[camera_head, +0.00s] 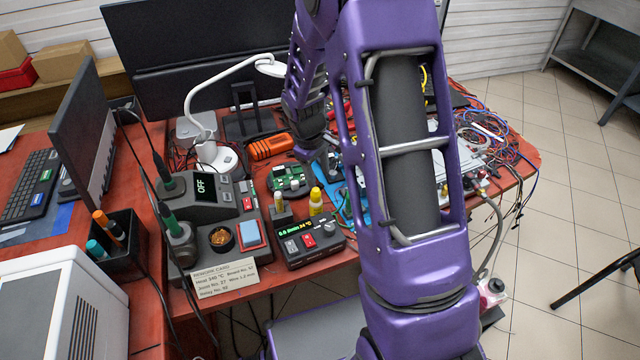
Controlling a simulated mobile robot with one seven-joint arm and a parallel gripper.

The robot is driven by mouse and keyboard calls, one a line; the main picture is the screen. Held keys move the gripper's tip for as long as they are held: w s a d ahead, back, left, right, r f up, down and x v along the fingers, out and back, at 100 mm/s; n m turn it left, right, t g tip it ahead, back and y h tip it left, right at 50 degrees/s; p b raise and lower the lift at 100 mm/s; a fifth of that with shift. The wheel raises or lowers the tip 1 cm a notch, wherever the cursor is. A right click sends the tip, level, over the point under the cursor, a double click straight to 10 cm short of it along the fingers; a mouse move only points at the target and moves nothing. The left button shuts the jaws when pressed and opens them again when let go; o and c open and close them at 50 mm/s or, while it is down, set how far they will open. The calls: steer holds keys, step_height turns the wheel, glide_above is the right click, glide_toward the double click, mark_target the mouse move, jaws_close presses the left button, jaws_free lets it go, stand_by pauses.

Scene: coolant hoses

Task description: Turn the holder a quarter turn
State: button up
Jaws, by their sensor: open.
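A green circuit board (286,180) lies at the middle of the red workbench, behind the small yellow-capped bottles. The jaws are small and partly blurred into the clutter. I see nothing held in them, and I cannot tell whether they touch the holder.
A soldering station (205,211) reading OFF stands left of the board, with a small power unit (308,243) in front. A rework card (225,277) leans at the front edge. A white lamp (213,155) and orange tool (268,147) stand behind. Tangled wires (490,140) cover the right side.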

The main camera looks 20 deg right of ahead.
mark_target(320, 185)
steer(key=shift+w+d+f, duration=0.15)
steer(key=shift+d+f, duration=0.05)
steer(key=shift+f, duration=0.8)
steer(key=shift+w+d+f, duration=0.1)
steer(key=shift+d+f, duration=0.05)
steer(key=shift+f, duration=0.85)
jaws_close()
